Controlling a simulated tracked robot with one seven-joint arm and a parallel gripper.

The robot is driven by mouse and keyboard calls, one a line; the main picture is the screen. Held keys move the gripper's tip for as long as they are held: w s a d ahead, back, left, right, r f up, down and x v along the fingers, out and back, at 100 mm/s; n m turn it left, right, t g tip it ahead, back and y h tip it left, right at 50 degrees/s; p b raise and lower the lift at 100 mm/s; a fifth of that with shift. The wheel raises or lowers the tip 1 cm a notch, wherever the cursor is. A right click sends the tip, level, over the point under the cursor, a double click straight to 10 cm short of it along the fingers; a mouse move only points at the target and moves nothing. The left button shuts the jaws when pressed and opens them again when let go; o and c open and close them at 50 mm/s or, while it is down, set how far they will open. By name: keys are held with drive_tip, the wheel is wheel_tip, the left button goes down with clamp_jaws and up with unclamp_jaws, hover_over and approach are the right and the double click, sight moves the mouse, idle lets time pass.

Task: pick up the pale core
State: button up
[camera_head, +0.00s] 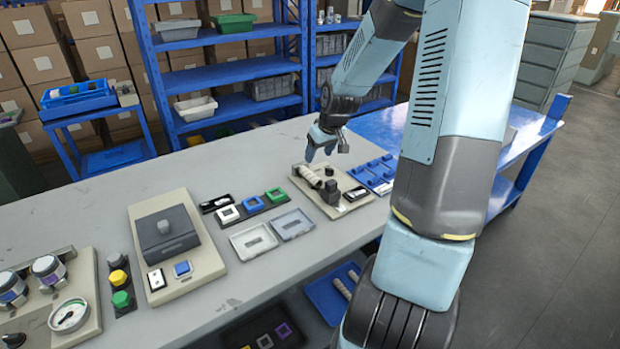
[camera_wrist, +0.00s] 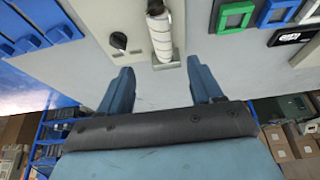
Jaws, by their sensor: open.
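A pale, ribbed roll-like core (camera_head: 308,175) lies on a beige plate (camera_head: 351,211) on the bench. In the wrist view the core (camera_wrist: 160,38) shows upper centre, with its far end cut off by the frame and a grey bracket at its near end. My gripper (camera_head: 319,152) is above the plate's back edge, close to the core. In the wrist view my gripper (camera_wrist: 160,76) is open and empty, its two blue fingers apart and the core's near end ahead of the gap. I cannot tell the exact height between fingers and core.
A dark block (camera_head: 331,190) and a black knob (camera_wrist: 119,40) are close to the core. Blue parts (camera_head: 372,172) lie to the right, two clear trays (camera_head: 254,241) to the left. A machine with a grey lid (camera_head: 165,235) stands further left. A blue tray (camera_head: 325,300) holding pale rolls is below the bench.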

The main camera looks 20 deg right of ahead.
hover_over(311, 174)
drive_tip(key=s, duration=0.1)
drive_tip(key=shift+s+d+f, duration=0.1)
drive_tip(key=shift+d+f, duration=0.1)
drive_tip(key=shift+f, duration=1.15)
drive_tip(key=shift+s+d+f, duration=0.1)
drive_tip(key=shift+d+f, duration=0.05)
drive_tip(key=shift+f, duration=1.2)
drive_tip(key=shift+x, duration=2.65)
drive_tip(key=shift+s+a+f, duration=0.1)
drive_tip(key=shift+s+f, duration=0.05)
drive_tip(key=shift+f, duration=0.1)
drive_tip(key=shift+c, duration=0.4)
drive_tip(key=c, duration=1.1)
